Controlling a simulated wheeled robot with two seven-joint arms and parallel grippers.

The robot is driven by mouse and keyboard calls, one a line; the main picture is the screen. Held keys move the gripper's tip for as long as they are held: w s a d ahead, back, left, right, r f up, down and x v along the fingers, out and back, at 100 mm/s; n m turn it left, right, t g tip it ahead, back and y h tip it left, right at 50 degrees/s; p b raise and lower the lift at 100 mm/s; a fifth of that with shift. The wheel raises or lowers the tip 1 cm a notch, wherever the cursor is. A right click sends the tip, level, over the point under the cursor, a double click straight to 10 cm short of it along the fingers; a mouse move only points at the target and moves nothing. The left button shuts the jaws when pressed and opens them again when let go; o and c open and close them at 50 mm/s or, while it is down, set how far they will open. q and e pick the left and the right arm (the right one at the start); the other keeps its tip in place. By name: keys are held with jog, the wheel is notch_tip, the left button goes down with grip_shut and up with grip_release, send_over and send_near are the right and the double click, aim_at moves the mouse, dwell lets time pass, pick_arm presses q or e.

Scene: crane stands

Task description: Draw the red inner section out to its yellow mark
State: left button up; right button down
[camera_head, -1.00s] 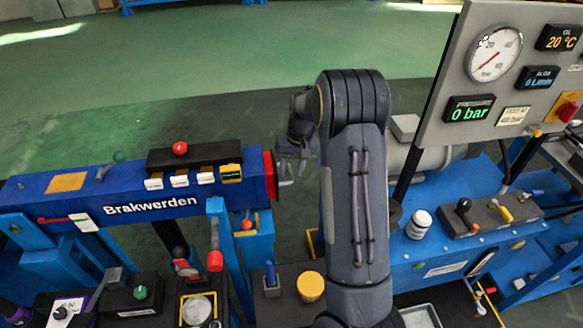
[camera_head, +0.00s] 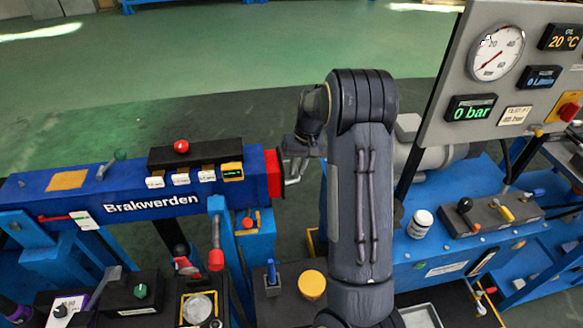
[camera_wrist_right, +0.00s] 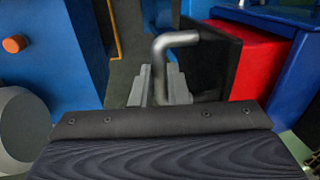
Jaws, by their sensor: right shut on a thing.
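The red inner section (camera_head: 272,174) shows as a short red band at the right end of the blue boom marked Brakwerden (camera_head: 150,205). In the right wrist view the red section (camera_wrist_right: 248,62) sticks out of the blue outer boom and ends in a black plate (camera_wrist_right: 212,62). A bent metal handle (camera_wrist_right: 172,42) stands out from that plate. My right gripper (camera_head: 294,166) is at this end of the boom and is shut on the handle. In the right wrist view its grey fingers (camera_wrist_right: 160,88) are around the handle. No yellow mark shows on the red part. My left gripper is not in view.
Several knobs and levers are at the front. Green floor behind is free.

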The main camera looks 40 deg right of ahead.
jog(key=s+d, duration=0.4)
jog(key=d, duration=0.4)
jog(key=shift+s, duration=0.2)
jog(key=c, duration=1.5)
grip_release()
jog(key=shift+o, duration=0.5)
jog(key=shift+r, duration=0.1)
notch_tip(320, 180, up, 8)
jog(key=d, duration=0.1)
jog(key=shift+s+f+b, duration=0.25)
jog(key=shift+s+b, duration=0.05)
